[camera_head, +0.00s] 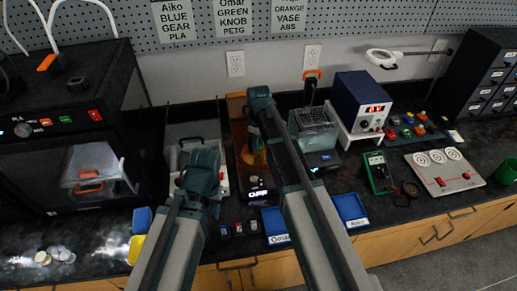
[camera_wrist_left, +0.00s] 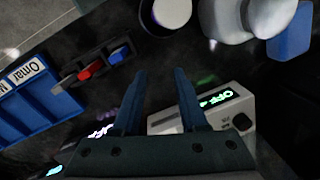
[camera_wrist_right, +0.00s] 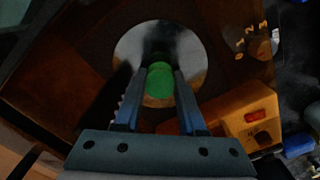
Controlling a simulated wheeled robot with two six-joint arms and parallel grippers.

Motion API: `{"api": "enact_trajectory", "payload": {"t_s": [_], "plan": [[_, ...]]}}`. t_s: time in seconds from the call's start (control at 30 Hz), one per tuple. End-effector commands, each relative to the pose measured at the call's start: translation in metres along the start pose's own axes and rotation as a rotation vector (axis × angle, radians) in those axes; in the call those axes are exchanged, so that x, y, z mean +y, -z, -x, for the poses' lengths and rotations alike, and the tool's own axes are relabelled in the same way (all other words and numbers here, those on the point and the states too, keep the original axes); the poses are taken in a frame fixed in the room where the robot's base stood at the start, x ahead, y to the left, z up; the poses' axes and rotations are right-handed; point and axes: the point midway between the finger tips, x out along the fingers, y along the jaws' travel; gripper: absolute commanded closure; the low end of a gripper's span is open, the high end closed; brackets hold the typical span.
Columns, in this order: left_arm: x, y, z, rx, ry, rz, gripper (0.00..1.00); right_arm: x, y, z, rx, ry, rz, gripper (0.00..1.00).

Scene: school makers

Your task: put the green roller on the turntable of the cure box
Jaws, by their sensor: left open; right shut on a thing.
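In the right wrist view, my right gripper (camera_wrist_right: 160,80) is shut on the green roller (camera_wrist_right: 159,88). The roller is in front of the round silver turntable (camera_wrist_right: 193,52) of the cure box; I cannot tell whether it touches the disc. The amber cure box (camera_wrist_right: 60,75) surrounds the turntable. In the head view the cure box (camera_head: 237,105) stands at the back of the bench, partly covered by my right arm, and the roller is hidden. My left gripper (camera_wrist_left: 162,80) is open and empty above the bench, near a device with a lit display (camera_wrist_left: 214,99).
A dark printer-like machine (camera_head: 60,130) stands on the left. Blue trays (camera_head: 350,208) lie at the bench's front edge. A blue power supply (camera_head: 360,97), a multimeter (camera_head: 379,172) and a grey plate device (camera_head: 444,170) are on the right.

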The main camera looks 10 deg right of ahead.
Motion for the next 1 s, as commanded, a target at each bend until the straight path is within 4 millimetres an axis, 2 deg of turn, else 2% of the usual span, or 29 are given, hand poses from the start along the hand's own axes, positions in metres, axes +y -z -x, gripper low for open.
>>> {"api": "enact_trajectory", "payload": {"t_s": [0.2, 0.23, 0.37, 0.4, 0.77, 1.0], "plan": [[0.000, 0.000, -0.004, 0.000, 0.000, 0.000, 0.58, 0.000, 0.000, -0.004, 0.000, 0.000, 0.000, 1.00], [0.000, 0.000, -0.003, 0.000, 0.000, 0.000, 0.58, 0.000, 0.000, -0.003, 0.000, 0.000, 0.000, 0.57], [0.000, 0.000, -0.002, 0.000, 0.000, 0.000, 0.58, 0.000, 0.000, -0.002, 0.000, 0.000, 0.000, 0.33], [0.000, 0.000, -0.002, 0.000, 0.000, 0.000, 0.58, 0.000, 0.000, -0.002, 0.000, 0.000, 0.000, 0.30], [0.000, 0.000, 0.000, 0.000, 0.000, 0.000, 0.58, 0.000, 0.000, 0.000, 0.000, 0.000, 0.000, 0.30], [-0.002, -0.001, 0.017, 0.000, 0.000, 0.000, 0.58, 0.000, 0.000, 0.017, 0.000, 0.000, 0.000, 0.30]]}}
